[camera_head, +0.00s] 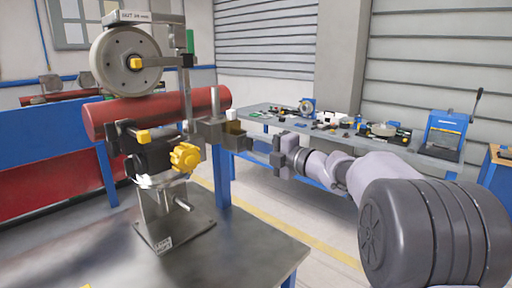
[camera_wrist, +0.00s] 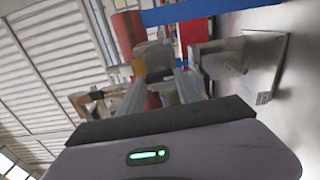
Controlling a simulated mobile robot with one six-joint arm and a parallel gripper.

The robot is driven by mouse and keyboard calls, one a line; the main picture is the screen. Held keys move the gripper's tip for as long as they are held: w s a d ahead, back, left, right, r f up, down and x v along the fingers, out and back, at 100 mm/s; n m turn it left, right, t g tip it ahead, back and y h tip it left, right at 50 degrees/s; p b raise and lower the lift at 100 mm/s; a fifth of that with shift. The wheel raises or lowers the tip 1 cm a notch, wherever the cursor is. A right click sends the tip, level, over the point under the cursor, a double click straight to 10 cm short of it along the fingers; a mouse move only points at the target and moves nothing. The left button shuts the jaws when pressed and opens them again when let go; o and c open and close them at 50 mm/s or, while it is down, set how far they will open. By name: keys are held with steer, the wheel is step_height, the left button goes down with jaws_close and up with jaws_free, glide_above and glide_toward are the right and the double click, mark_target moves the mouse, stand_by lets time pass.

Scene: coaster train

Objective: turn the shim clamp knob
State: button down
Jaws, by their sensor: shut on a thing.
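The steel stand (camera_head: 172,228) on the near bench carries a red cylinder (camera_head: 105,118), a grey wheel (camera_head: 127,62) and yellow knobs. A large lobed yellow knob (camera_head: 185,157) is on its front, left of my gripper. A grey bracket with an upright post (camera_head: 214,104) sticks out on the right side. My gripper (camera_head: 244,139) reaches in from the right and is shut on a tan-brown piece at this bracket, apparently the shim clamp knob (camera_head: 234,129). In the wrist view the tan piece (camera_wrist: 138,67) shows by the fingertips. The fingers partly hide it.
A bench (camera_head: 300,130) with small parts and a blue press (camera_head: 446,134) stands behind my arm. A blue-and-red bench (camera_head: 50,165) is at the left. The near bench top (camera_head: 240,245) is clear right of the stand.

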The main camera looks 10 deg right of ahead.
steer(key=c, duration=0.8)
jaws_free()
steer(key=shift+c, duration=0.2)
steer(key=p+v, duration=0.3)
steer(key=v, duration=1.4)
steer(key=shift+s+d+p, duration=0.15)
steer(key=shift+p, duration=0.2)
